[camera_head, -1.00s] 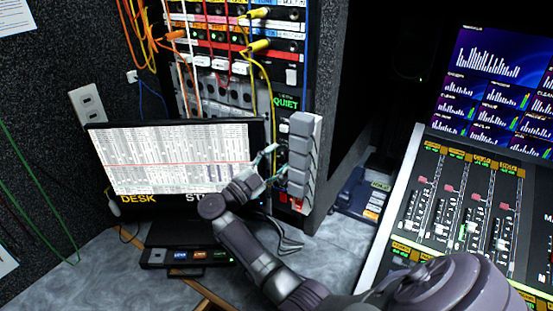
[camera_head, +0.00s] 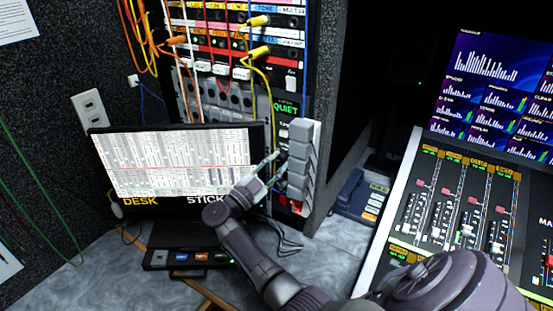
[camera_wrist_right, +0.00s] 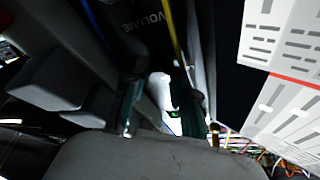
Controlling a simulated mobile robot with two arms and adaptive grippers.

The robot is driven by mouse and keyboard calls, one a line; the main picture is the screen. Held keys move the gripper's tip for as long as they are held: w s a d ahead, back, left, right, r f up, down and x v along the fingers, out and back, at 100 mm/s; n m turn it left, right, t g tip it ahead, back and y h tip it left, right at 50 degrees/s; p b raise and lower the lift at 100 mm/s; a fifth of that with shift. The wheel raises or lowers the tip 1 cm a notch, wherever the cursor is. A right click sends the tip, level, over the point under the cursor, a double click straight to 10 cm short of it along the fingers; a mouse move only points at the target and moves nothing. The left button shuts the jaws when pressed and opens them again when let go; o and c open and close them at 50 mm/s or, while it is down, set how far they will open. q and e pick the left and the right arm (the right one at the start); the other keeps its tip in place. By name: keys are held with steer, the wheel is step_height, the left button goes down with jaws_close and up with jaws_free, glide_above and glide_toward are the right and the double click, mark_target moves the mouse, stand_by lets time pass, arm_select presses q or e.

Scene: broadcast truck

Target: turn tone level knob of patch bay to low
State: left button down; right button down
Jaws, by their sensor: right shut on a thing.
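The patch bay (camera_head: 232,45) is in the rack at the upper middle of the head view, with rows of jacks and coloured cords. Below it is a narrow dark panel with a green display reading QUIET (camera_head: 286,108). My right gripper (camera_head: 275,169) reaches up to this panel, left of a column of grey blocks. In the right wrist view, its fingers (camera_wrist_right: 167,112) are shut on a white knob (camera_wrist_right: 160,90). A VOLUME label shows on the dark surface beyond. The knob's pointer and setting cannot be read. My left gripper is not in view.
A monitor (camera_head: 178,165) stands left of my right gripper, close to its arm. Grey blocks (camera_head: 300,160) stick out just right of the gripper. A mixing console (camera_head: 455,205) fills the right side. Yellow and blue cords hang near the gripper.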

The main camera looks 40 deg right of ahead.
steer(key=n+t+p, duration=0.3)
steer(key=n+p, duration=0.2)
steer(key=n, duration=0.1)
steer(key=n+t+y+p, duration=0.1)
steer(key=n+t+p, duration=0.2)
steer(key=n+p, duration=0.2)
steer(key=n+t+y+p, duration=0.1)
steer(key=n+t+p, duration=0.2)
steer(key=n+p, duration=0.3)
steer(key=shift+s+r+n, duration=0.15)
steer(key=shift+s+n, duration=0.25)
steer(key=shift+n, duration=0.8)
steer(key=shift+n+t+y+p, duration=0.9)
steer(key=shift+n+p, duration=0.5)
steer(key=shift+n, duration=0.5)
steer(key=shift+f, duration=0.2)
steer(key=c, duration=0.9)
jaws_free()
steer(key=shift+d, duration=0.1)
